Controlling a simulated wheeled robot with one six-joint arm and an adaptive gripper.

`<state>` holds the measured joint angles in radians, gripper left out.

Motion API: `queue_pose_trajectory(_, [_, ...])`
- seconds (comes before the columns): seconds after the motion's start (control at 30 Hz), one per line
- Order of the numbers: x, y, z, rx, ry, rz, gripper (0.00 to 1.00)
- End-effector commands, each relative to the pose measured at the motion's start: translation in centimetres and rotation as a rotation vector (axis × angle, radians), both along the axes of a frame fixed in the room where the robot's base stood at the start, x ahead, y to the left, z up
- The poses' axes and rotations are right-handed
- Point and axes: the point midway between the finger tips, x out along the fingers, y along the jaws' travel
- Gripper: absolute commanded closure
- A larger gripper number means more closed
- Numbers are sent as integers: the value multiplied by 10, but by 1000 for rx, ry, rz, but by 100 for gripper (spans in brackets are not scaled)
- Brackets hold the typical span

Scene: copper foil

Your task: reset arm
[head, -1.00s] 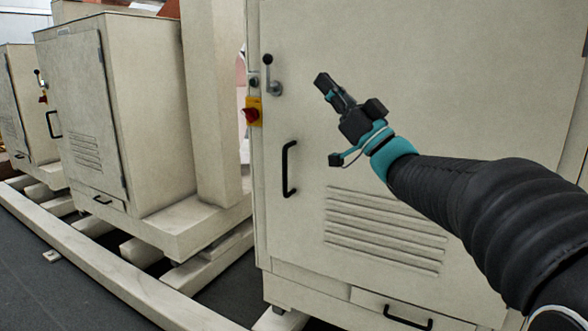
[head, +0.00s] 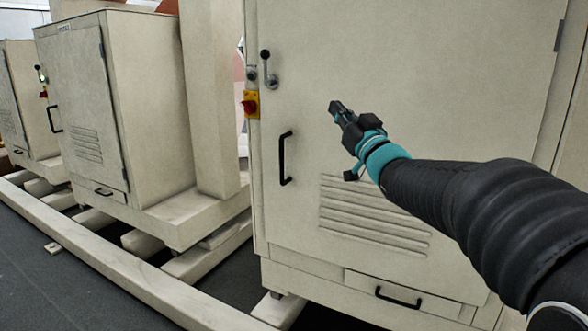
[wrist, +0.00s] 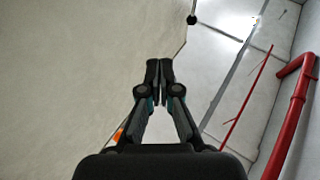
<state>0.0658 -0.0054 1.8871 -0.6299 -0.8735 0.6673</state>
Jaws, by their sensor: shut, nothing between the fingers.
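My gripper (head: 337,108) is in front of the near cream cabinet's door (head: 400,100) in the head view, to the right of the lever handle and the red switch. Its fingers are together and hold nothing. In the wrist view my gripper (wrist: 159,62) also shows its two fingers side by side, shut and empty. The cabinet face fills the left of that view.
The cabinet has a lever with a black knob (head: 268,70), a red switch on a yellow plate (head: 250,104) and a black door handle (head: 286,158). More cabinets (head: 85,110) stand at left on beams. Red pipes (wrist: 292,115) show in the wrist view.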

Motion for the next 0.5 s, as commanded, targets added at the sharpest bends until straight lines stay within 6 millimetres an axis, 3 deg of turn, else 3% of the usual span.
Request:
queue_pose_trajectory(0.13, [14, -31, -50, -58, 182, -177, 100])
queue_pose_trajectory(0.27, [6, -60, -101, -125, 384, -327, 100])
queue_pose_trajectory(0.37, [-14, -78, -140, -176, 550, -414, 100])
queue_pose_trajectory(0.5, [-60, -95, -192, -248, 793, -491, 100])
